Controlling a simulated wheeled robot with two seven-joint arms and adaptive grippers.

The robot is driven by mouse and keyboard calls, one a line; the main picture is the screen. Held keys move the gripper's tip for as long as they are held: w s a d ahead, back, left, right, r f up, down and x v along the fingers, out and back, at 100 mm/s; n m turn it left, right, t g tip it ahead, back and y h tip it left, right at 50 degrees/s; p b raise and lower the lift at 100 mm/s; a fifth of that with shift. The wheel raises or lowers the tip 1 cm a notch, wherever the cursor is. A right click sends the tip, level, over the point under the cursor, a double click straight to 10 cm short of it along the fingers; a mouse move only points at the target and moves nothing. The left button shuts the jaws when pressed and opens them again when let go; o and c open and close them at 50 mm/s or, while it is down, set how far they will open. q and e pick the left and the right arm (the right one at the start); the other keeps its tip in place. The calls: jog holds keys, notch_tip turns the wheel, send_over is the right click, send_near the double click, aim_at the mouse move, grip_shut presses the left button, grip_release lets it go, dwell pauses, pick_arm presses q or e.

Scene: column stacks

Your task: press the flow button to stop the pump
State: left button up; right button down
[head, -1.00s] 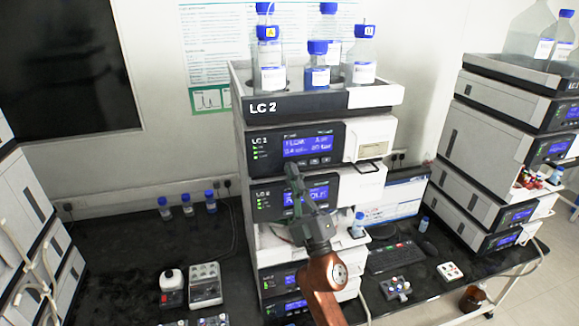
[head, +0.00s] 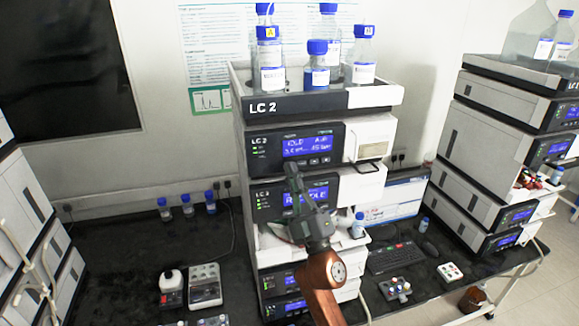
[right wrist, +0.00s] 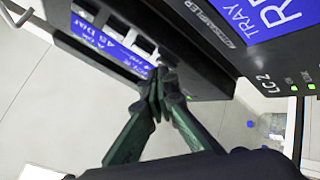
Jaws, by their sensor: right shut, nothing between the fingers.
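The pump (head: 256,150) is the upper module of the LC 2 stack. Its blue display (head: 310,146) reads IDLE, with smaller figures below. A row of small buttons (head: 315,161) runs under the display; in the right wrist view pale buttons (right wrist: 115,37) line the panel edge. My right gripper (head: 291,168) is shut and empty, its fingertips at the left end of that row. It also shows in the right wrist view (right wrist: 161,77), close by the panel. The fingertips cover that end of the row, and I cannot tell whether they touch a button. My left gripper is out of view.
The autosampler display (head: 312,195) is just below, partly behind my right gripper. Blue-capped bottles (head: 317,75) stand in the tray on top. An open white shelf (head: 352,240) juts out lower down. Another stack (head: 480,145) stands at right.

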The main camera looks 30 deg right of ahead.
jog(key=shift+s, duration=0.15)
jog(key=shift+s+a+p, duration=0.2)
jog(key=shift+s+p, duration=0.1)
jog(key=shift+s, duration=0.4)
jog(key=shift+s+a+p, duration=0.2)
jog(key=shift+s, duration=0.6)
jog(key=shift+s+a+p, duration=0.2)
jog(key=shift+s+p, duration=0.05)
jog(key=shift+s, duration=0.55)
jog(key=shift+s+a+p, duration=0.2)
jog(key=shift+s, duration=0.6)
